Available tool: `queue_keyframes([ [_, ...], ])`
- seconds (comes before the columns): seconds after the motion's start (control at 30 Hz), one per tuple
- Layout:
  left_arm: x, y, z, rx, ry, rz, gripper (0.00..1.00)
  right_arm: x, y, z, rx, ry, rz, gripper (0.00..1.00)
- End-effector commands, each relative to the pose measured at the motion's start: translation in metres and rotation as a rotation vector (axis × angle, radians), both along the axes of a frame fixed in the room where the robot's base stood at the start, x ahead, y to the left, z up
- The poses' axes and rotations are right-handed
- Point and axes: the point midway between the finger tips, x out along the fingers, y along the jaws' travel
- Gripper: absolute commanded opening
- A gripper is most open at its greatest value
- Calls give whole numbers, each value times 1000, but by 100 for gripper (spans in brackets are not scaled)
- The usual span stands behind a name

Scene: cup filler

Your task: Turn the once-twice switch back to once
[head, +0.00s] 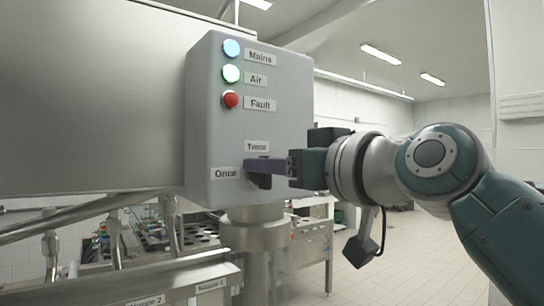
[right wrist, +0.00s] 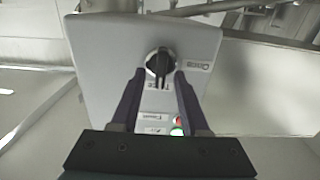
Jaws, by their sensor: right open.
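The once-twice switch is a black rotary knob (right wrist: 160,65) on the face of a grey control box (head: 225,130). In the right wrist view its bar lies in line with the "Twice" label (right wrist: 168,87); the "Once" label (right wrist: 198,66) is off to one side. In the head view the knob (head: 264,182) is mostly hidden behind my fingers. My right gripper (head: 252,166) reaches in from the right, and it also shows in the right wrist view (right wrist: 159,74). Its fingers are open, one on each side of the knob. Contact cannot be told. My left gripper is not in view.
On the box above the switch are a blue Mains lamp (head: 231,48), a pale green Air lamp (head: 231,73) and a red Fault button or lamp (head: 231,99). A metal post (head: 255,235) carries the box. Pipes and nozzle equipment stand at lower left. Open floor lies to the right.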

Motion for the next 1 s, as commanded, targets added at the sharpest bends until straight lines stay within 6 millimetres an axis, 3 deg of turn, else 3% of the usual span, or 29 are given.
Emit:
queue_keyframes([
  [0.23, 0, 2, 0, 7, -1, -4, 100, 0, 0, 0, 1, -1, 0, 44],
  [0.63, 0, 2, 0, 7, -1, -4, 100, 0, 0, 0, 1, 0, 0, 0],
  [1.0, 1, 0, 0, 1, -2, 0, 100, 0, 0, 0, 1, 0, 0, 0],
])
